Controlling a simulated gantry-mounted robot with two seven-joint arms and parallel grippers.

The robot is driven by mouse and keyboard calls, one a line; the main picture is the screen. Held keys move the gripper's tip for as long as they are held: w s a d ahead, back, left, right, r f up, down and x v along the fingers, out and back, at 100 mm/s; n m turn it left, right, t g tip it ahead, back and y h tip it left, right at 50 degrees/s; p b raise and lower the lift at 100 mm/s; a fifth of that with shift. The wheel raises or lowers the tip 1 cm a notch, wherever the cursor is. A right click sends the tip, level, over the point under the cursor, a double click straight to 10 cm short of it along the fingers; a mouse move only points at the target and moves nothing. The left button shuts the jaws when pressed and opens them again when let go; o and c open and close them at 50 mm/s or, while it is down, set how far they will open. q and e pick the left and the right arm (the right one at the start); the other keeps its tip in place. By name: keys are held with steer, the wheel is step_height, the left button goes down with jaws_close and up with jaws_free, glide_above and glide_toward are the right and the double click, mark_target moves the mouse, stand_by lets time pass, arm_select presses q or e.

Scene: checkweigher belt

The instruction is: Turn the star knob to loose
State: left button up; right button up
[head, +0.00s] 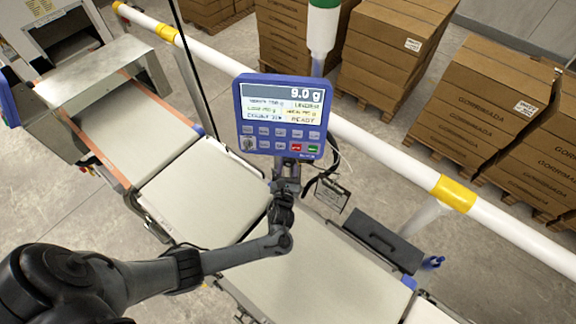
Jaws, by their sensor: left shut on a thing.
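My left arm comes in from the lower left. Its gripper (287,170) is right under the lower edge of the blue display unit (243,103) and is shut on the star knob there. The knob is hidden behind the gripper and the arm's wrist, so its turn position and any marking cannot be read. The display reads 9.0 g and has rows of keys, with one red and one green. My right gripper is not in view.
Belt sections (190,190) run diagonally below the display. A white guard rail (385,145) with yellow bands passes behind it. A dark box (383,238) and a small blue part (433,262) are to the right. Stacked cartons (395,35) stand beyond the rail.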

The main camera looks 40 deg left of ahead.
arm_select(q)
steer(key=n+p, duration=0.1)
steer(key=n, duration=0.3)
steer(key=shift+r, duration=0.1)
steer(key=n, duration=0.4)
steer(key=shift+n+p, duration=0.3)
steer(key=shift+n, duration=0.1)
steer(key=n, duration=0.4)
steer(key=shift+n, duration=0.3)
steer(key=n, duration=0.5)
steer(key=shift+a, duration=0.1)
steer(key=shift+n, duration=0.3)
steer(key=o, duration=1)
steer(key=shift+o, duration=0.2)
